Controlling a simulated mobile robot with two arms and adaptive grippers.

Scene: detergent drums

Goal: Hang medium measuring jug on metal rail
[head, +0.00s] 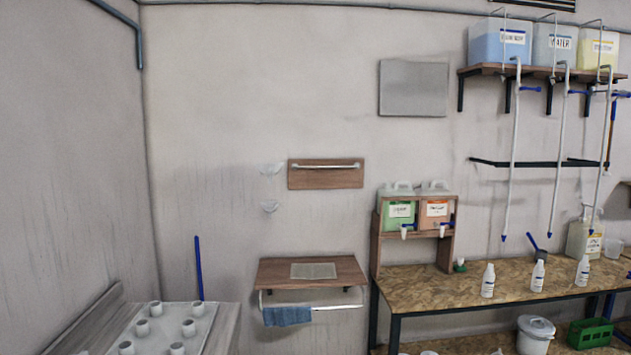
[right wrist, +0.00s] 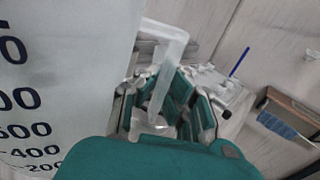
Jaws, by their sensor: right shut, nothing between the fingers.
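A measuring jug (right wrist: 55,80), translucent white with dark volume marks, fills the left of the right wrist view, very close and tilted. Its pale handle (right wrist: 166,75) stands in front of my right gripper (right wrist: 170,118), which has teal pads. That gripper is shut with nothing held between its fingers; whether it touches the handle is unclear. In the head view a metal rail (head: 325,166) runs along a wooden board on the wall. Neither gripper shows there.
Below the board is a wooden shelf (head: 330,271) with a lower bar holding a blue towel (head: 287,315). Right of it, a workbench (head: 430,290) carries dispensers and white bottles. A grey counter (head: 165,325) with white cups is at lower left. The wall around the rail is clear.

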